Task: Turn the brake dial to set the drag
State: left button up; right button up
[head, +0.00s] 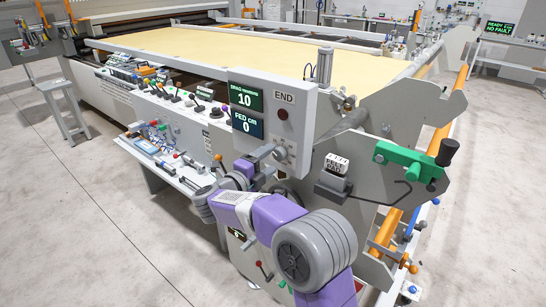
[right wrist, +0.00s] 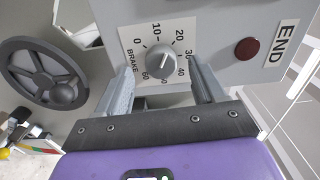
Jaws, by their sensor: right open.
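The brake dial is a grey round knob (right wrist: 160,62) on a white plate marked BRAKE with numbers from 0 to 60. In the head view the dial (head: 283,152) sits low on the grey control box. My right gripper (right wrist: 163,86) is open, with one finger on each side of the dial plate's lower part. The knob lies between and beyond the fingertips, and no contact is seen. In the head view the right gripper (head: 270,160) is just left of the dial. My left gripper is not in view.
A dark red button (right wrist: 247,48) beside the END label is right of the dial. A grey handwheel (right wrist: 45,75) is at the left. The fed display (head: 247,124) reads 0. A green clamp with a black knob (head: 448,150) is at the right.

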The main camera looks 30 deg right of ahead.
jog(key=v, duration=0.4)
jog(key=shift+a, duration=0.25)
jog(key=shift+f, duration=0.1)
jog(key=w+a+f+n+t+y, duration=0.1)
jog(key=w+f+n+t+y, duration=0.15)
jog(key=f+n, duration=0.35)
jog(key=w+a+f+n+t+y+p, duration=0.1)
jog(key=a+f+n+y, duration=0.15)
jog(key=f, duration=0.55)
jog(key=w+f+n+t+y, duration=0.1)
jog(key=f+n+t+y, duration=0.15)
jog(key=f+n, duration=0.4)
jog(key=s+a+f+n+g+y, duration=0.2)
jog(key=s+a+f+n+y, duration=0.15)
jog(key=f, duration=0.45)
jog(key=s+a+f+n+g+y, duration=0.25)
jog(key=s+f+y, duration=0.2)
jog(key=f, duration=0.45)
jog(key=s+a+f+n+g+y, duration=0.2)
jog(key=s+a+f+n+g, duration=0.1)
jog(key=s, duration=0.9)
jog(key=s+a+f+n+g+y+p, duration=0.1)
jog(key=s+a+f+n+g+y, duration=0.2)
jog(key=s+f, duration=0.4)
jog(key=s+a+n+g, duration=0.1)
jog(key=s+a+g, duration=0.1)
jog(key=s, duration=0.4)
jog(key=shift+a, duration=0.35)
